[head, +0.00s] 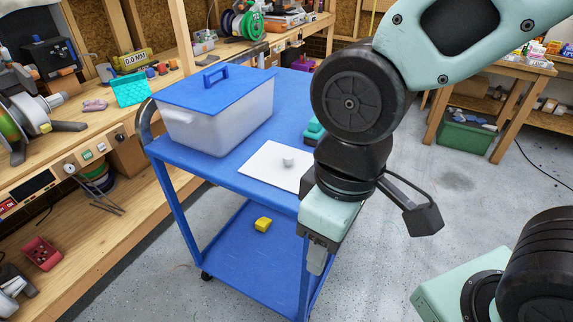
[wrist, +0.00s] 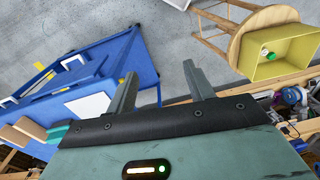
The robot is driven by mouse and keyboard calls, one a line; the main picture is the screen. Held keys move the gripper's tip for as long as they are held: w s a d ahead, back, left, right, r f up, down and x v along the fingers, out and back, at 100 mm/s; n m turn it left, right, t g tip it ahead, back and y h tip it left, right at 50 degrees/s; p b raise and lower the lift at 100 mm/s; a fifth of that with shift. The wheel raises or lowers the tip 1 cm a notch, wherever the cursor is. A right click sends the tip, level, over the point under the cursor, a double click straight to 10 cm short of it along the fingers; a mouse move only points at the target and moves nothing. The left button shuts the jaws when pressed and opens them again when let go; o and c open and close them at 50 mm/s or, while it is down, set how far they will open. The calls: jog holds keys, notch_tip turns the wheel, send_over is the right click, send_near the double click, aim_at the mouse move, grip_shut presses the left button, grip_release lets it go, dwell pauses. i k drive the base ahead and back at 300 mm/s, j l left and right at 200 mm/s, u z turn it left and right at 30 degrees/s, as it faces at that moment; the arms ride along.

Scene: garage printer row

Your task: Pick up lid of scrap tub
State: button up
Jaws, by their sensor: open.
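The scrap tub (head: 220,128) is a translucent whitish bin standing on the top of a blue cart. Its blue lid (head: 240,89) lies flat on it, covering the opening, with a raised blue handle (head: 217,74) in the middle. My gripper (head: 316,262) points down beside the cart's near right corner, to the right of the tub and lower than the lid, well apart from it. In the wrist view its two fingers (wrist: 162,88) are spread with nothing between them.
The blue cart top (head: 222,170) also holds a white sheet (head: 272,166) with a small pale piece on it and a teal object (head: 314,130). A yellow block (head: 263,224) lies on the lower shelf. A cluttered workbench runs along the left. Grey floor is free at right.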

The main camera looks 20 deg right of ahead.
aim_at(282, 167)
jog(key=u, duration=2.05)
jog(key=k, duration=0.6)
jog(key=l+z, duration=0.1)
jog(key=z, duration=1.45)
jog(key=i+j+z, duration=0.15)
jog(key=i, duration=0.25)
jog(key=i+j+z, duration=0.1)
jog(key=i, duration=0.3)
